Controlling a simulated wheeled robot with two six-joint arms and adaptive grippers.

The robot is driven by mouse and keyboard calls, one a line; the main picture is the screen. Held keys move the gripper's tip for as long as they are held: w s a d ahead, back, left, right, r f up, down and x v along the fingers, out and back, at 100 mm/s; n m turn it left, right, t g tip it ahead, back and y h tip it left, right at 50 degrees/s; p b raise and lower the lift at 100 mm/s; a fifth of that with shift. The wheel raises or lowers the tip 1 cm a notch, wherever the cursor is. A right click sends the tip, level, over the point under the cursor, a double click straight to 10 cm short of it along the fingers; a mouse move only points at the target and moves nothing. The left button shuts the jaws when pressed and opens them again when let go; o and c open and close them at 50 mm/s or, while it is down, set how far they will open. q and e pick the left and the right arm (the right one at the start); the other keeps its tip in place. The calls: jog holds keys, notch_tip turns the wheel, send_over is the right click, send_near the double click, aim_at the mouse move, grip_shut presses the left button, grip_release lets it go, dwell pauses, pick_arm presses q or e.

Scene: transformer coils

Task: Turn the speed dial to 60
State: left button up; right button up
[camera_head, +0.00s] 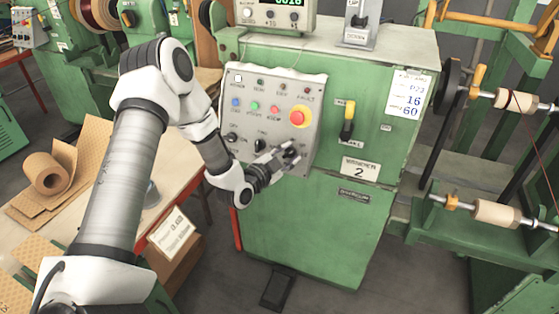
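The grey control panel (272,95) on the green machine carries a row of dark knobs along its bottom. The left knob (231,137) and middle knob (260,145) are clear of my gripper. My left gripper (289,153) is at the right-hand knob (291,151), its fingers apart on either side of it. I cannot tell whether the fingers touch the knob. The panel's small lettering is too blurred to tell which knob is the speed dial, and its setting is unreadable. A card (408,95) on the machine reads "P23 16 60". My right gripper is not in view.
A red button (298,117) on a yellow base sits just above the gripper. A yellow-handled lever (348,120) stands to the right. A display box (275,15) tops the machine. A wooden bench (182,165) lies left, below my arm. Spools (497,213) are at the right.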

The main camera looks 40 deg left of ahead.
pick_arm(q)
jog(key=s+r, duration=0.1)
jog(key=s, duration=1)
jog(key=shift+s+a, duration=0.2)
jog(key=shift+a, duration=0.05)
jog(key=s+d+f+m+g+h, duration=0.1)
jog(key=s+d+f+m+g, duration=0.1)
jog(key=s+d+f+g, duration=0.6)
jog(key=s+d+f+m+g+h, duration=0.1)
jog(key=s+d+f+g+h, duration=0.15)
jog(key=d+f, duration=0.7)
jog(key=s+a+f+n+g+y, duration=0.1)
jog(key=s+f+n+g+y, duration=0.1)
jog(key=s+n, duration=0.4)
jog(key=s+a+f+n+g+y, duration=0.2)
jog(key=s+f+n+g, duration=0.2)
jog(key=s, duration=0.4)
jog(key=shift+s+a+f+n, duration=0.25)
jog(key=shift+a+f+n, duration=0.05)
jog(key=shift+f+n, duration=0.65)
